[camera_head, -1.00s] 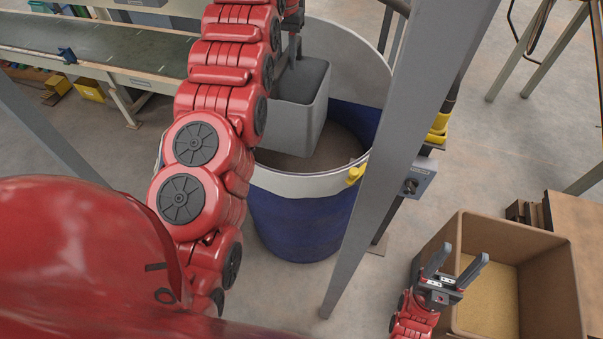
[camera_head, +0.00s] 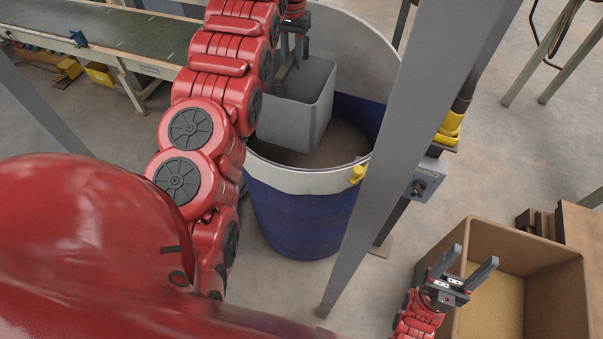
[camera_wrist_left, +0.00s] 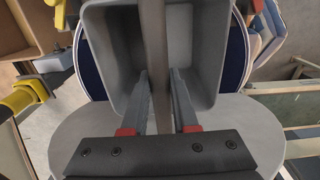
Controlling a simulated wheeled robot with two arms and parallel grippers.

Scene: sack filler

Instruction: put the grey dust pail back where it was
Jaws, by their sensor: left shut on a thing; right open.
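The grey dust pail (camera_head: 297,112) hangs upright over the open top of a large blue drum with a pale rim (camera_head: 300,181). My right gripper (camera_head: 471,275) is open and empty, above the near left side of a brown box.
The brown box (camera_head: 560,290) has a tan floor. A grey post (camera_head: 400,150) crosses in front of the drum, with a switch box (camera_head: 425,180) beside it. A conveyor (camera_head: 110,35) stands at the upper left.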

